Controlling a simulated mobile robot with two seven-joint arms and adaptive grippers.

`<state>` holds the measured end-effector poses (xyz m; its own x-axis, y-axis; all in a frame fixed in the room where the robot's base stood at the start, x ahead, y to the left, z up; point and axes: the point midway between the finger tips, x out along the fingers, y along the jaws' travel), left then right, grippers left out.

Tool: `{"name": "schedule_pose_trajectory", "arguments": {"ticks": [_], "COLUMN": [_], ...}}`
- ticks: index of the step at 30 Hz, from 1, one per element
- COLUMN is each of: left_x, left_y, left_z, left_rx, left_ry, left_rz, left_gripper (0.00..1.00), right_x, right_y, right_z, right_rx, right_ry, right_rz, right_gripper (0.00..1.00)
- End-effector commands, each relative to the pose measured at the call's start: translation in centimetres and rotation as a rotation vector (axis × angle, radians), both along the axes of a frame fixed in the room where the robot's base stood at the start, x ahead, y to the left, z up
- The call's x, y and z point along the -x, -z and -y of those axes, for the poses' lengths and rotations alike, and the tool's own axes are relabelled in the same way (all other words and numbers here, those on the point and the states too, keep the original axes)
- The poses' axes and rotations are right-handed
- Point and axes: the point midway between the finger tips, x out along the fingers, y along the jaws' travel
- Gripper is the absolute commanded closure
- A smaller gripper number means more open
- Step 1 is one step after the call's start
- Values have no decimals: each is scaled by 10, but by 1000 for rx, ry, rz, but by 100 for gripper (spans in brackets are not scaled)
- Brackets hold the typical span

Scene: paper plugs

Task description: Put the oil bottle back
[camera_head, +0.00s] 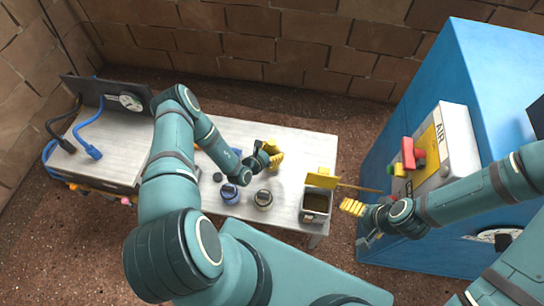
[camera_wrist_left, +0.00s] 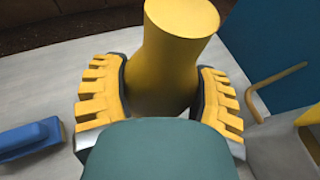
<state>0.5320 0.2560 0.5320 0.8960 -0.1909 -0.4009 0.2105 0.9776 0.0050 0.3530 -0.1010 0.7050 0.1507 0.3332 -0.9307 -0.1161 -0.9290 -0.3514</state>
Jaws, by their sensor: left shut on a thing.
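The oil bottle looks like a yellow rounded bottle (camera_wrist_left: 180,40) in the left wrist view, standing between the yellow-padded fingers of my left gripper (camera_wrist_left: 160,100). The gripper is shut on its body, and my own teal wrist hides its lower part. In the head view my left gripper (camera_head: 270,155) is over the middle of the table (camera_head: 295,140), and the bottle is hard to tell from the yellow fingers there. My right gripper (camera_head: 361,222) is empty, with its fingers apart, right of the table in front of the blue cabinet.
A blue-lidded jar (camera_head: 230,194) and a dark-lidded jar (camera_head: 263,199) stand near the table's front edge. A metal bin (camera_head: 316,203) with a yellow flap is at the right corner. A blue cabinet (camera_head: 460,80) carries an AIR box (camera_head: 447,140). Blue cables (camera_head: 88,146) lie at left.

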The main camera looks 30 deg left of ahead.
Motion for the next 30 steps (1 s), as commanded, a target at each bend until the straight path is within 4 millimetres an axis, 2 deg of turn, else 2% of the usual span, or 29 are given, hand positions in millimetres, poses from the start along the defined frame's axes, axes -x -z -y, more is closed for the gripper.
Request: {"name": "schedule_pose_trajectory", "arguments": {"ticks": [3, 6, 17, 18, 20, 21, 30], "left_x": [1, 0, 0, 0, 0, 0, 0], "left_y": [20, 30, 32, 32, 32, 32, 31], "left_z": [0, 0, 0, 0, 0, 0, 0], "left_rx": [0, 0, 1, 1, 1, 1, 0], "left_ry": [0, -1, -1, -1, -1, -1, 0], "left_rz": [-1, -1, 0, 0, 0, 0, 0], "left_gripper": [65, 65, 65, 31, 10, 3, 3], "right_x": [-2, -2, -2, -2, -2, -2, -2], "right_y": [9, 13, 11, 11, 11, 11, 11], "right_z": [0, 0, 0, 0, 0, 0, 0], "right_rx": [0, 1, 1, 1, 1, 1, 1], "right_ry": [1, 1, 2, 1, 2, 1, 2], "right_rz": [4, 6, 6, 6, 6, 6, 5], "right_gripper": [4, 4, 4, 4, 4, 4, 4]}}
